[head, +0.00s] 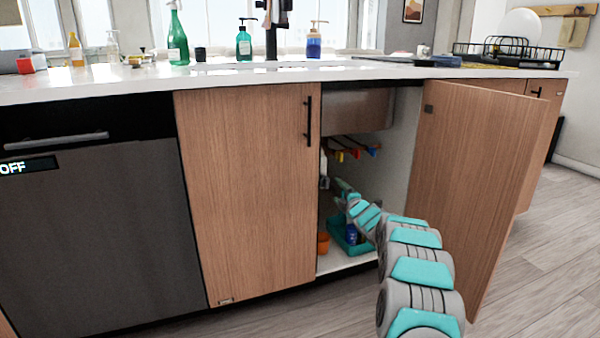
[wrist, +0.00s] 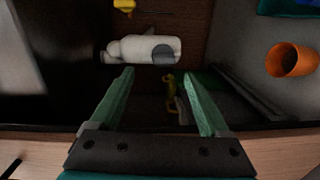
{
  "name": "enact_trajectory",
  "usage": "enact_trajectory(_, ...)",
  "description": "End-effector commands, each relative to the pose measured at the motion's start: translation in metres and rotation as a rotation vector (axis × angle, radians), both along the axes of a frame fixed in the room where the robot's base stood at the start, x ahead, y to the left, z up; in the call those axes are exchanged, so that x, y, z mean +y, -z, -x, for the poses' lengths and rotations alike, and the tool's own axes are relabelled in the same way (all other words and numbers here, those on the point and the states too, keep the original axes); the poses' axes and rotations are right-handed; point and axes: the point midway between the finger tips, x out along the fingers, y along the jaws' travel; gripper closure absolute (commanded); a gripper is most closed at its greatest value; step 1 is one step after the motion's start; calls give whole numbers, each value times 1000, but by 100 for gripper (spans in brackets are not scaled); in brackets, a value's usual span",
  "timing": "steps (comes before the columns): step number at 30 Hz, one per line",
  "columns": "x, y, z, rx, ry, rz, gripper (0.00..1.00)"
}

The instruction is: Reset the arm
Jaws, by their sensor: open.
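My arm reaches into the open cabinet under the sink in the head view. My gripper (head: 341,186) is inside the cabinet opening, partly hidden by my own wrist. In the wrist view my gripper (wrist: 158,76) has its two green fingers spread apart with nothing held between them. A white bottle (wrist: 142,49) with a grey patch lies across the picture just beyond the fingertips. A small yellow-green item (wrist: 170,84) shows in the gap between the fingers, and I cannot tell what it is.
The open cabinet door (head: 478,170) stands to the right of my arm. The closed door (head: 247,190) is on the left. An orange cup (wrist: 291,60) and a teal caddy (head: 338,234) are inside the cabinet. The counter (head: 120,80) runs above; the floor at right is clear.

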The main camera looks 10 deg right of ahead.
Motion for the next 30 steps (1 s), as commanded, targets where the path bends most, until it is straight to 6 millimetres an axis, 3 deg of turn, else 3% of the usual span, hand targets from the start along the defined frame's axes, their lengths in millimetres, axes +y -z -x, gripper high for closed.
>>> enact_trajectory(1,1,-18,4,20,21,-26,20)
enact_trajectory(4,-2,-38,16,94,84,-96,20)
enact_trajectory(8,-4,-57,40,201,172,-191,20)
enact_trajectory(14,-2,-80,92,365,304,-331,20)
enact_trajectory(23,8,-98,201,617,518,-524,20)
enact_trajectory(30,22,-102,312,817,703,-657,20)
